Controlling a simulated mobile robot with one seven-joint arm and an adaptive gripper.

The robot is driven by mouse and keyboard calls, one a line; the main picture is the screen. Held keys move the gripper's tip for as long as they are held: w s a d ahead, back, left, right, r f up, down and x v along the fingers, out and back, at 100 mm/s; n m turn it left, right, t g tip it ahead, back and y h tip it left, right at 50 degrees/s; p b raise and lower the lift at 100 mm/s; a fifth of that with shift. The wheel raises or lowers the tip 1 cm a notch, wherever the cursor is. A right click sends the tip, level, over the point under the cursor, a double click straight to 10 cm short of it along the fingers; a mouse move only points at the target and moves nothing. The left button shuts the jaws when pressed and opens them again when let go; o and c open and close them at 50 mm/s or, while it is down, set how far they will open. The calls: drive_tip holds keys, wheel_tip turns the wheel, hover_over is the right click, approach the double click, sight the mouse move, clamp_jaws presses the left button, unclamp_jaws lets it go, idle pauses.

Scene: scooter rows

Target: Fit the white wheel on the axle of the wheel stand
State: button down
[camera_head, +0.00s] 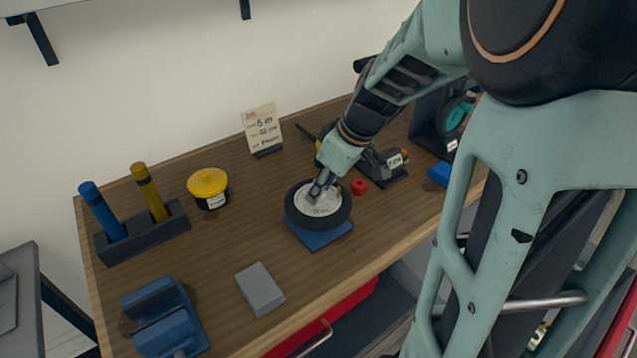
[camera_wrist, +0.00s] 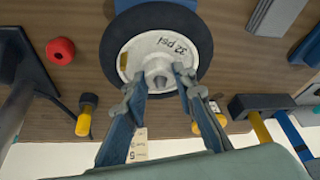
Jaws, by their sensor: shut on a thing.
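The white wheel, a white hub in a black tyre (camera_head: 318,226), lies nearly flat over the blue base of the wheel stand (camera_head: 327,241). In the wrist view the white hub (camera_wrist: 138,54) bears the marking "32 psi" and a raised round boss in its middle. My gripper (camera_head: 318,194) points down at the hub. In the wrist view its fingers (camera_wrist: 160,82) stand on either side of the boss, shut on the wheel. The wheel hides the axle, so I cannot tell whether the wheel is around it or still above it.
A small red round part (camera_head: 359,187) lies right of the wheel. A yellow-lidded tub (camera_head: 208,185), a tool rack (camera_head: 150,238), a blue vise (camera_head: 165,320) and a grey block (camera_head: 260,289) stand to the left. A card (camera_head: 262,128) stands behind. Bare wood separates them.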

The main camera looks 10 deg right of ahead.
drive_tip(key=shift+f+b, duration=0.35)
drive_tip(key=shift+f, duration=0.05)
drive_tip(key=c, duration=1.5)
unclamp_jaws()
drive_tip(key=v, duration=0.7)
drive_tip(key=shift+s+r, duration=0.1)
drive_tip(key=shift+r, duration=0.15)
